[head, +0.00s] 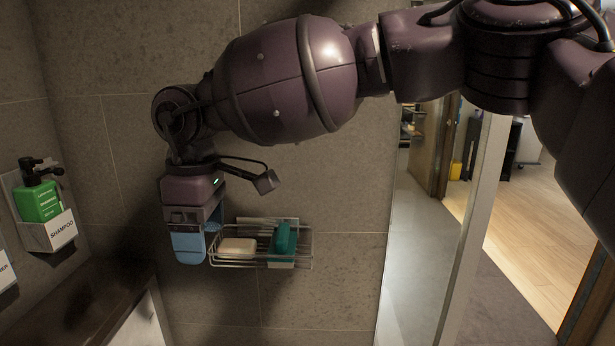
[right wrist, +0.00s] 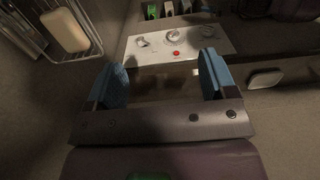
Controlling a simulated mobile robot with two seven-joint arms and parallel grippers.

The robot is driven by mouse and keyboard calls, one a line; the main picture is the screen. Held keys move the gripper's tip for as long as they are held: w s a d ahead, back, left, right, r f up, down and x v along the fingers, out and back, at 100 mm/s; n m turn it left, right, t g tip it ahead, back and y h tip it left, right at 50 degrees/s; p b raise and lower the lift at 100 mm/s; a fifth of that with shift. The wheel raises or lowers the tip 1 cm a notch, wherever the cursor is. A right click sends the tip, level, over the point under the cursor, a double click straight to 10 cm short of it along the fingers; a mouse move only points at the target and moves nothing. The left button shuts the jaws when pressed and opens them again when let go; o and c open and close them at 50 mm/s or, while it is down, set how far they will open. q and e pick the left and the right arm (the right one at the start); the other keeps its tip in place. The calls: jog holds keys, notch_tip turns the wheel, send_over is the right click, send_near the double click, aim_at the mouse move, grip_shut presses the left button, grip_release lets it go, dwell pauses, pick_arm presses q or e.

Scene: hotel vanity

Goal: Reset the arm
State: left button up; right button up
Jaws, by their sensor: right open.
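My right arm reaches in from the right of the head view, across the tiled wall. My right gripper (head: 190,248) points down with blue fingers, just left of the wire rack (head: 262,262). In the right wrist view the gripper (right wrist: 164,82) is open, its two blue fingers wide apart with nothing between them. A pale soap bar (head: 238,247) and a teal object (head: 284,240) sit in the rack. The soap (right wrist: 65,30) also shows at the upper left of the right wrist view. My left gripper is in neither view.
A green shampoo bottle (head: 40,202) stands in a labelled wall holder (head: 50,232) at the left. A dark ledge (head: 70,305) lies below it. A white panel (right wrist: 160,46) with knobs shows beyond the fingers. A glass-like panel (head: 425,215) and open doorway are at right.

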jog(key=s+a+f+n+g+y, duration=0.5)
jog(key=s+a+f+g+y, duration=0.25)
jog(key=s+f+y, duration=0.2)
jog(key=w+d+m+t+y, duration=0.75)
jog(key=t+y, duration=0.25)
jog(key=y, duration=0.4)
jog(key=w+d+f+m+t+h, duration=0.2)
jog(key=d+f+m+t+h, duration=0.35)
jog(key=d+t, duration=0.2)
jog(key=w+d+f+m+t+h, duration=0.3)
jog(key=d+f+m+t+h, duration=0.25)
jog(key=d+f+t, duration=0.2)
jog(key=s+d+f+m+h, duration=0.2)
jog(key=s+d+f+h, duration=0.15)
jog(key=d+f, duration=0.3)
jog(key=s+d+f+m+h, duration=0.1)
jog(key=s+d+f+h, duration=0.1)
jog(key=d+f+h, duration=0.4)
jog(key=s+d+f+g+h, duration=0.1)
jog(key=s+d+f+g, duration=0.1)
jog(key=s+d+f, duration=0.3)
jog(key=s+d+f+g+h, duration=0.2)
jog(key=s+d+f, duration=0.3)
jog(key=s+d, duration=0.4)
jog(key=shift+d+f+g, duration=0.4)
jog(key=shift+d+g, duration=0.1)
jog(key=shift+g, duration=0.25)
